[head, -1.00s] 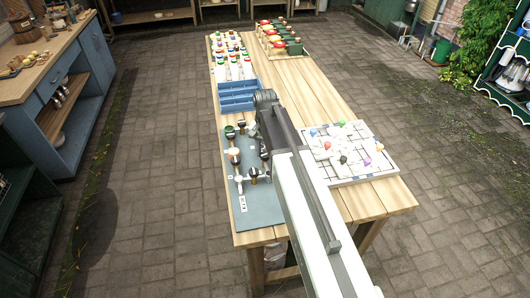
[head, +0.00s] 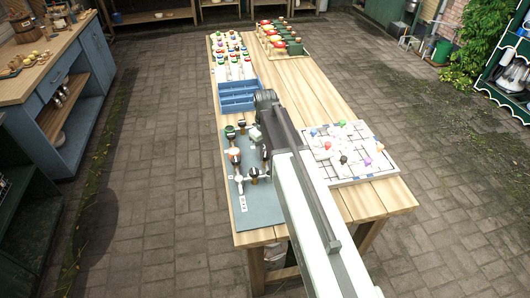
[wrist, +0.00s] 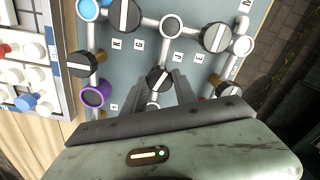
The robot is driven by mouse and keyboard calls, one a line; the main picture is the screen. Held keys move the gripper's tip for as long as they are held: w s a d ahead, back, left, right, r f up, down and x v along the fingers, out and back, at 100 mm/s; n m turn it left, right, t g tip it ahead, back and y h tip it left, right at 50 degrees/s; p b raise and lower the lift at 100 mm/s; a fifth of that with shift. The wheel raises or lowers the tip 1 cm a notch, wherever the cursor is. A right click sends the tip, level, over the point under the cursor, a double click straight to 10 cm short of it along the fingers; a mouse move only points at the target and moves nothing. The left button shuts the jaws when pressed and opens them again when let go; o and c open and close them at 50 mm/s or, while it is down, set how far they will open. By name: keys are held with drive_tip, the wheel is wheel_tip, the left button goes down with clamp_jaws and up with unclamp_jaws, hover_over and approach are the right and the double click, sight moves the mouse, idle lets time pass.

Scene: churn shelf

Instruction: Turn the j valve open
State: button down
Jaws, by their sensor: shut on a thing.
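The blue-grey valve board (head: 262,215) lies on the near left of the wooden table, with white pipes and several black-handled valves. In the wrist view, the j valve (wrist: 159,79) has a round black knob with a pale stripe, set at a slant. A small label (wrist: 177,57) beside it seems to read J. My gripper (wrist: 160,83) is over this knob, its two dark fingers shut on it from either side. The fingers partly cover the pipe below the knob. In the head view my arm hides much of the board's right side.
Other valves, such as one black knob (wrist: 124,14) and another (wrist: 215,37), stand close around. A purple-ringed port (wrist: 95,95) is at left. A white grid tray (head: 350,177) with coloured pieces lies right of my arm; a blue crate (head: 238,104) stands beyond the board.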

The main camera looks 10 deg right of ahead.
sight(265, 154)
drive_tip(key=shift+s+n, duration=0.1)
drive_tip(key=shift+n, duration=1.8)
drive_tip(key=c, duration=1)
unclamp_jaws()
drive_tip(key=shift+o, duration=0.2)
wheel_tip(265, 154, up, 8)
drive_tip(key=p, duration=0.8)
drive_tip(key=shift+f, duration=0.1)
drive_tip(key=shift+f, duration=0.1)
